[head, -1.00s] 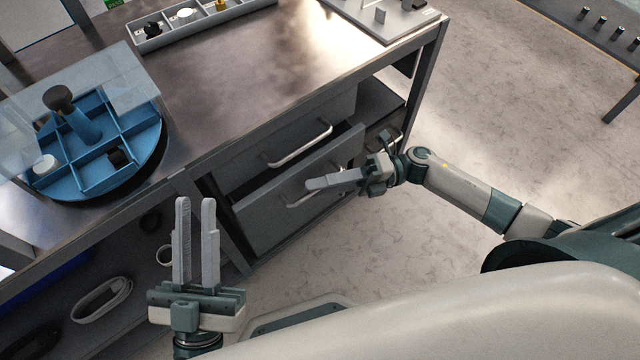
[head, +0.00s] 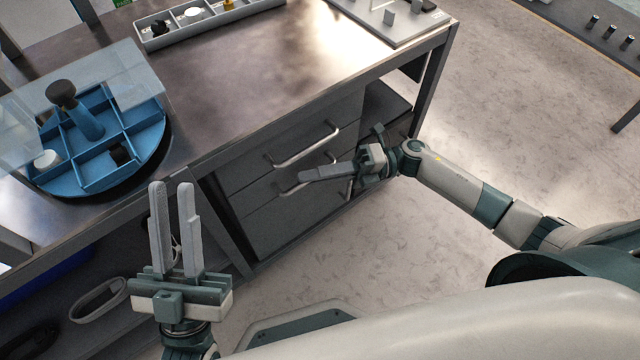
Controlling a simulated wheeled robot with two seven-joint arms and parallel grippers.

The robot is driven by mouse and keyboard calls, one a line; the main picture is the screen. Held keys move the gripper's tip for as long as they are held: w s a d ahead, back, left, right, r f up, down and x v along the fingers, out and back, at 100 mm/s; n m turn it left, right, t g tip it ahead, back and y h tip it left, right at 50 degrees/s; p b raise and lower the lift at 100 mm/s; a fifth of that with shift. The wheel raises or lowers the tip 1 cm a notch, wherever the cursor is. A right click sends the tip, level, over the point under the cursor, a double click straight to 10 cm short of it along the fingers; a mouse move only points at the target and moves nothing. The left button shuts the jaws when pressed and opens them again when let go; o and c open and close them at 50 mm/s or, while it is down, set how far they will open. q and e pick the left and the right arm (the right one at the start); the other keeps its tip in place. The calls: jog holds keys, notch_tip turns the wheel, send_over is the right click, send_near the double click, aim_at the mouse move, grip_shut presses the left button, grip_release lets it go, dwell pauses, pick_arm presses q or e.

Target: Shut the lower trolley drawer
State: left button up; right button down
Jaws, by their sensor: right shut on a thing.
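The lower trolley drawer (head: 285,226) is a grey front under the upper drawer (head: 245,172), below the worktop. Its front now looks about flush with the cabinet; any small gap is hard to judge. The lower drawer's bar handle (head: 284,190) shows only at its left end, the rest being behind my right gripper. My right gripper (head: 303,175) lies across the drawer front with its fingers pointing left, shut on the handle. My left gripper (head: 171,187) points up in front of the bench's left part, empty, its fingers apart.
A blue divided round tray (head: 146,137) with a clear cover stands on the left of the worktop (head: 245,85). A grey parts tray (head: 215,24) is at the back. The upper drawer's handle (head: 305,150) sits just above my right gripper. Open floor (head: 500,110) lies to the right.

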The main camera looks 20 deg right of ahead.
jog(key=shift+w, duration=0.2)
jog(key=c, duration=1.8)
grip_release()
jog(key=shift+c, duration=0.2)
jog(key=shift+w, duration=0.1)
jog(key=shift+d+f, duration=0.1)
jog(key=shift+d, duration=0.6)
pick_arm(q)
jog(key=shift+a+r+t, duration=0.2)
jog(key=shift+r+t, duration=0.1)
jog(key=shift+r, duration=0.2)
pick_arm(e)
jog(key=d+f, duration=0.1)
jog(key=d, duration=1.5)
jog(key=shift+s, duration=0.35)
pick_arm(q)
jog(key=shift+f, duration=0.2)
